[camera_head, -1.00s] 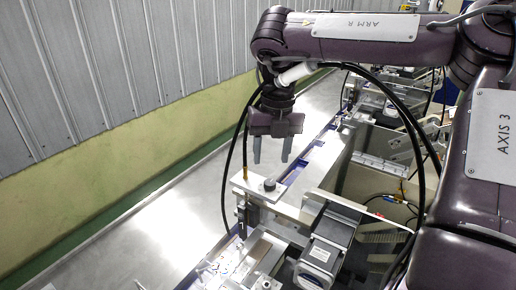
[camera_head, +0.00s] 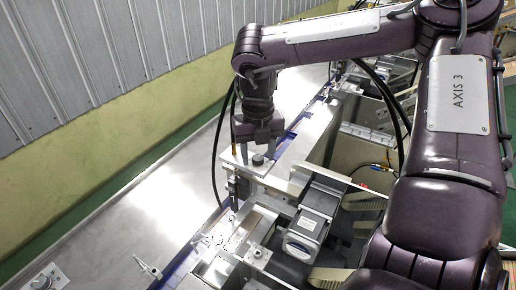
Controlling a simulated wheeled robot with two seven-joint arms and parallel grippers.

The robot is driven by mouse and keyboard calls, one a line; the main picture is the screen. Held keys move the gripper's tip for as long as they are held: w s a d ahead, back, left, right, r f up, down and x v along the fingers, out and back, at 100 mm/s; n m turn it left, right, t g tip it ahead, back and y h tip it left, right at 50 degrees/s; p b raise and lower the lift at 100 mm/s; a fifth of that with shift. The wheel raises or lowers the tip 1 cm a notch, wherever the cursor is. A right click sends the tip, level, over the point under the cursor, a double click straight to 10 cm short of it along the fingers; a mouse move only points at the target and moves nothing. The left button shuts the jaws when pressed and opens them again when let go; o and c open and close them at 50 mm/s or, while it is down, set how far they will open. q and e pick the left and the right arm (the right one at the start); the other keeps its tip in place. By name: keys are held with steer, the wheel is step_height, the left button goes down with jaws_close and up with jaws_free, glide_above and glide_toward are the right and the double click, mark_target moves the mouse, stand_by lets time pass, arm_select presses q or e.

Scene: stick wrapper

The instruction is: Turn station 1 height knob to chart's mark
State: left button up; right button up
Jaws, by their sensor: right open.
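A small dark round knob (camera_head: 257,160) stands on a light metal plate (camera_head: 240,172) at the top of a machine station, near the middle of the camera_head view. I take it for the height knob, but no label is readable. My right gripper (camera_head: 257,150) points down just over the knob, with its two fingers apart. The fingertips appear on either side of the knob's top. I cannot tell whether they touch it. No chart or mark is readable. My left gripper is out of view.
A boxy grey motor unit (camera_head: 308,226) stands right of the knob's station. Metal fixtures (camera_head: 225,238) lie below. A bare metal surface (camera_head: 150,205) is open to the left, beside a corrugated wall (camera_head: 100,50).

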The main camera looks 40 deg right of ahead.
steer(key=c, duration=1)
steer(key=shift+f+m+b, duration=0.2)
steer(key=shift+m+b, duration=1.2)
steer(key=shift+b, duration=0.1)
steer(key=m+b, duration=0.3)
steer(key=m, duration=0.1)
steer(key=m+b, duration=0.3)
steer(key=m, duration=0.2)
steer(key=shift+r+m, duration=0.1)
steer(key=shift+m, duration=0.3)
arm_select(q)
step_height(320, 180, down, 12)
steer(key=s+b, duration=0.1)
steer(key=b, duration=0.2)
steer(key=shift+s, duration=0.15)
arm_select(e)
steer(key=m, duration=0.5)
steer(key=shift+r, duration=0.1)
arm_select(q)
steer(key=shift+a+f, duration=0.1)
arm_select(e)
steer(key=shift+m, duration=0.3)
steer(key=o, duration=1)
